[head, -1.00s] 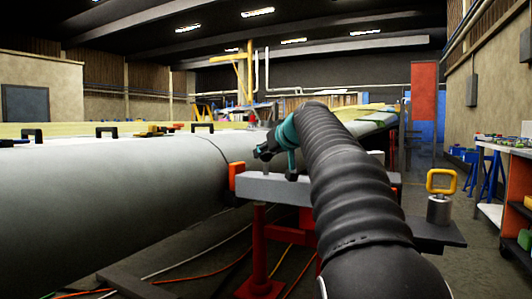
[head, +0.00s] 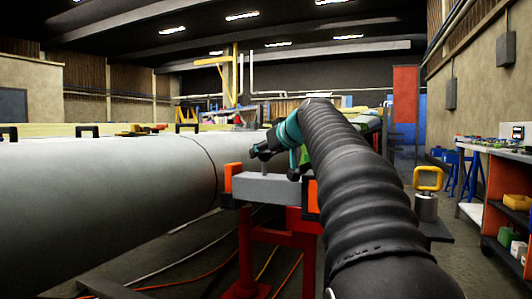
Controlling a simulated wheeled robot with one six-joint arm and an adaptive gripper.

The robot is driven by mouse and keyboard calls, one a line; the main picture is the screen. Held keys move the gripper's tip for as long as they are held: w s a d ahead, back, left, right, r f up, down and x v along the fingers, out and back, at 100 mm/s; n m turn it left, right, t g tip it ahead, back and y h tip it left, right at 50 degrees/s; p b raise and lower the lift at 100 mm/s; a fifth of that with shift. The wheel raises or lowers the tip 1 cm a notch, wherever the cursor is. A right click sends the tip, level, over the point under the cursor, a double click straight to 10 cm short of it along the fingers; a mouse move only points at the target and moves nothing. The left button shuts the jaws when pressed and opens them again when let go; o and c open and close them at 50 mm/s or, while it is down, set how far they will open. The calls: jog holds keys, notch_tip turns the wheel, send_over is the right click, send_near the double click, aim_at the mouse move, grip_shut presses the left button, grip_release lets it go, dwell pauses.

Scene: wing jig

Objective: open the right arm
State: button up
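A pale grey bar (head: 268,188) with an orange pad (head: 231,176) at its left end lies on a red stand (head: 247,250), beside the large grey wing body (head: 110,190). Another orange piece (head: 312,194) shows at the bar's right end, partly behind my arm. I cannot tell for sure that this bar is the right arm. My gripper (head: 262,152), dark with a teal wrist, is just above the bar, near a thin upright on it. The fingertips are small and dark; I cannot tell whether they are open or touch it.
A grey cylinder with a yellow loop handle (head: 428,179) stands on a dark plate right of my arm. A shelf unit (head: 505,190) with bins is at the far right. Cables lie on the floor under the stand. An aisle runs between plate and shelf.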

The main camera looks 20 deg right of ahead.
jog(key=shift+o, duration=0.4)
jog(key=shift+s, duration=0.1)
jog(key=v, duration=1.2)
